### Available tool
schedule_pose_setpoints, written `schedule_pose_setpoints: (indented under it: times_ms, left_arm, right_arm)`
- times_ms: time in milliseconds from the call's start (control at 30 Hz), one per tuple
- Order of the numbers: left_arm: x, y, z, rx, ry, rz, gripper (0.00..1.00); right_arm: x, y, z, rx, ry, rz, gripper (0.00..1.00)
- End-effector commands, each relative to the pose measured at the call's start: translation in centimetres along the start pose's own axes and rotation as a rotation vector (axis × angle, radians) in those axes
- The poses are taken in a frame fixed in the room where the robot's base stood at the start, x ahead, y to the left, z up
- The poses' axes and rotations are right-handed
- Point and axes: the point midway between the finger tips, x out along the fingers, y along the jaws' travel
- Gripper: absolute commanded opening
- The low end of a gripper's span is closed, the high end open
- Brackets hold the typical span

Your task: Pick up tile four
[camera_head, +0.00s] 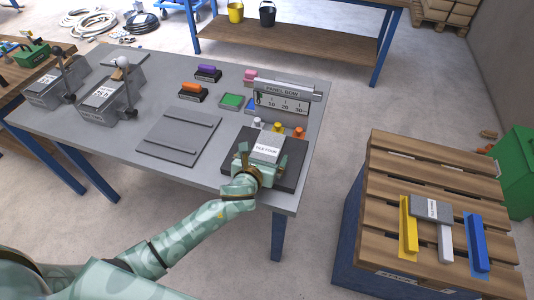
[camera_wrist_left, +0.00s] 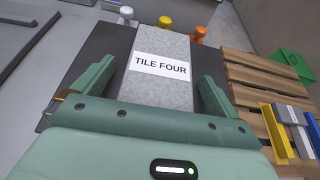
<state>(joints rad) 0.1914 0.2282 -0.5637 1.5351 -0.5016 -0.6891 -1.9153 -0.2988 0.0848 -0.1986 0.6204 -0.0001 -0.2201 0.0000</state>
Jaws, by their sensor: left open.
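Tile four (camera_head: 267,148) is a grey block with a white label reading TILE FOUR. It lies on a dark plate (camera_head: 291,171) near the table's right front corner. It also shows in the left wrist view (camera_wrist_left: 164,90). My left gripper (camera_head: 262,165) is open, with one green finger on each side of the tile's near end. In the left wrist view, gaps show between the fingers (camera_wrist_left: 155,83) and the tile. Its near end is hidden behind the gripper body. My right gripper is not in view.
White, yellow and orange knobs (camera_head: 277,127) stand just behind the tile, before the panel bow gauge (camera_head: 287,95). A grey plate with bars (camera_head: 180,137) lies to the left. A wooden pallet (camera_head: 395,165) with another labelled tile (camera_head: 431,208) stands at right.

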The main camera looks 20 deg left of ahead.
Motion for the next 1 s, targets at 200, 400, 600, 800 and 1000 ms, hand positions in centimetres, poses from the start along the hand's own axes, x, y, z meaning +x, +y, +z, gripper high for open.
schedule_pose_setpoints:
  times_ms: [200,400,600,800,1000]
  left_arm:
    - [0.2,0.0,0.1,0.000,-0.001,-0.001,0.98]
    - [0.2,0.0,0.1,-0.001,-0.001,-0.001,0.48]
    - [0.2,0.0,0.2,-0.001,-0.003,-0.001,0.33]
    - [-0.1,0.0,0.8,-0.001,-0.004,-0.001,0.33]
    - [-1.2,0.0,3.8,-0.001,-0.008,-0.002,0.33]
  right_arm:
    - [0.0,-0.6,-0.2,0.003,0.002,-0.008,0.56]
    - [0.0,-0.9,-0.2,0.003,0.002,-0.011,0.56]
    - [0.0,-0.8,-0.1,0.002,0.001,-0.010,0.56]
    - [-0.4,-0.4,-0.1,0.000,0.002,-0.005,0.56]
    - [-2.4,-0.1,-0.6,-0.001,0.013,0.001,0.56]
